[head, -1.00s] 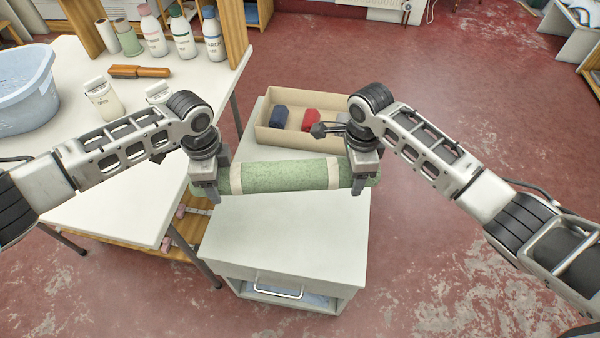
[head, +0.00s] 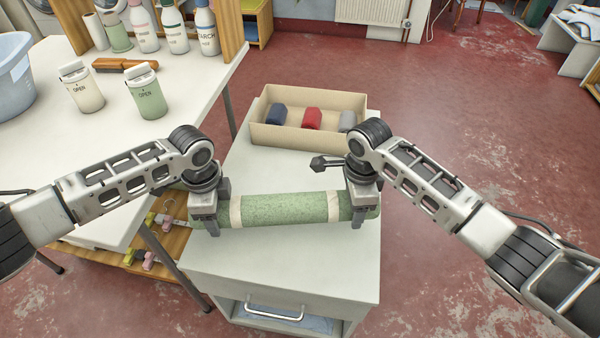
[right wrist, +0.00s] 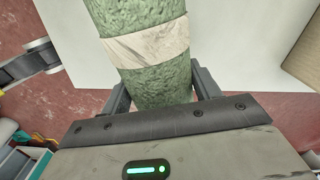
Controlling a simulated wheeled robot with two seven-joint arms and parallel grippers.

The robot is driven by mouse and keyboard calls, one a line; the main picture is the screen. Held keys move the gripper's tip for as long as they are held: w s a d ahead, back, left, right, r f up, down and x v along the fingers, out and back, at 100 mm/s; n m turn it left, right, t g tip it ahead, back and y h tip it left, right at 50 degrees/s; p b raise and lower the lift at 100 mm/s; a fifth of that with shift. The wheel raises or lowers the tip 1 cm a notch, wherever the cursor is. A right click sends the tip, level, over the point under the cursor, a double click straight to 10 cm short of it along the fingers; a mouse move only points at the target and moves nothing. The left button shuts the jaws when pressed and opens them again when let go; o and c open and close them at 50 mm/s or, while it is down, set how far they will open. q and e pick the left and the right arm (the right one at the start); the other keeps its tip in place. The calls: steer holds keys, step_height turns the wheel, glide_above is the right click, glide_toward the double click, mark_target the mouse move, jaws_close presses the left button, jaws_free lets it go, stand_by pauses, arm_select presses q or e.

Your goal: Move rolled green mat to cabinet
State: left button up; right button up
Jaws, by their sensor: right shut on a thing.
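The rolled green mat (head: 285,209) is a cylinder with two pale bands, lying crosswise over the white cabinet (head: 270,262). It also shows in the right wrist view (right wrist: 160,70). My left gripper (head: 209,221) straddles its left end and appears shut on it. My right gripper (head: 361,214) is shut on its right end. In the right wrist view, the right gripper's fingers (right wrist: 165,92) sit on both sides of the roll. I cannot tell whether the mat touches the cabinet top or hangs just above it.
A tan open box (head: 262,134) with blue, red and grey items stands at the back of the cabinet top. A white table (head: 60,150) with bottles, two lidded containers and a blue basin (head: 14,78) is at the left. Red floor is clear at the right.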

mark_target(223, 232)
arm_select(q)
steer(key=shift+f, duration=0.15)
arm_select(e)
steer(key=shift+f, duration=0.2)
